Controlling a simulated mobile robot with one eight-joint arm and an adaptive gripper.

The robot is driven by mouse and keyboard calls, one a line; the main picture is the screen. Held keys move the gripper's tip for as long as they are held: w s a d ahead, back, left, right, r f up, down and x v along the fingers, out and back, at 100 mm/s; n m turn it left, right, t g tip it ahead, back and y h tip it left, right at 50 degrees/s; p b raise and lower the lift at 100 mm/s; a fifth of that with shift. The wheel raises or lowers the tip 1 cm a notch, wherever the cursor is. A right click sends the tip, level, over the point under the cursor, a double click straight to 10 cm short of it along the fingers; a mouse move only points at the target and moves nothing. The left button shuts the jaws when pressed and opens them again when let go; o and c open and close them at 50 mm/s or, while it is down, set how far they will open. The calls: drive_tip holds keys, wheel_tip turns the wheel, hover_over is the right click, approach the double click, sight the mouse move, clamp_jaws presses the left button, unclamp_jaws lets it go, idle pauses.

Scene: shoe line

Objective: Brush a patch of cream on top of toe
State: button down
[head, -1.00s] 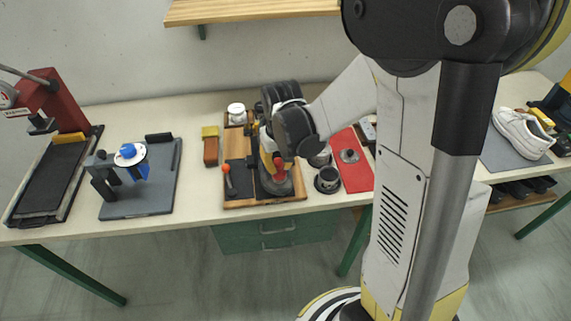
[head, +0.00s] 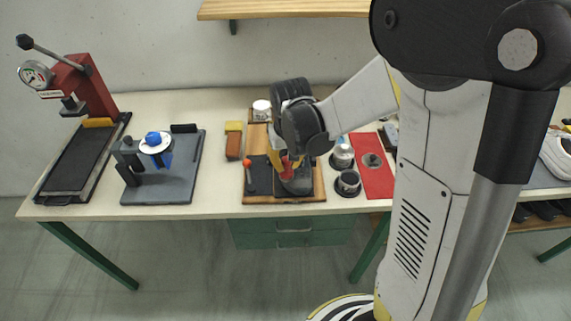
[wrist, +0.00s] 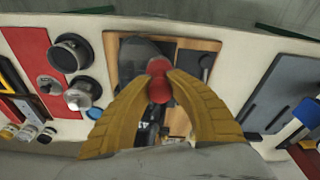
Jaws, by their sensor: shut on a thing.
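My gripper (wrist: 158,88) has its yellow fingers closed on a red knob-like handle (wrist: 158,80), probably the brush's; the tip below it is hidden. In the head view the gripper (head: 283,165) is low over the wooden board (head: 312,198). A grey rounded shape, seemingly the toe of a shoe (head: 299,187), lies right under the handle. It also shows in the wrist view as a dark grey form (wrist: 138,50). I cannot tell whether the held tool touches it. No cream patch can be made out.
A white jar (head: 261,111) stands at the board's back left and an orange-tipped tool (head: 247,173) at its left. Dark pots (head: 347,183) and a red mat (head: 376,183) lie to the right. A grey stand (head: 158,188) and red press (head: 93,90) are left. A white shoe (head: 557,158) is far right.

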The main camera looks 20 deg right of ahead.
drive_tip(key=shift+s+d, duration=1.35)
drive_tip(key=shift+d, duration=2.65)
drive_tip(key=shift+w+a+r+b, duration=0.15)
drive_tip(key=shift+w+a, duration=0.3)
drive_tip(key=shift+a, duration=1)
drive_tip(key=shift+w+a+f+b, duration=0.15)
drive_tip(key=shift+w+a, duration=0.35)
drive_tip(key=shift+a, duration=0.95)
drive_tip(key=shift+w+a+r+b, duration=0.15)
drive_tip(key=shift+w+a, duration=0.3)
drive_tip(key=shift+a, duration=1)
wheel_tip(320, 180, up, 6)
drive_tip(key=s+p, duration=0.2)
drive_tip(key=p, duration=0.2)
drive_tip(key=shift+s+a+f, duration=0.2)
drive_tip(key=shift+a+f, duration=0.05)
drive_tip(key=shift+a, duration=0.1)
drive_tip(key=r+p, duration=0.1)
drive_tip(key=s+r+p, duration=0.1)
drive_tip(key=shift+a+r, duration=0.15)
drive_tip(key=shift+r, duration=0.2)
drive_tip(key=shift+a, duration=0.1)
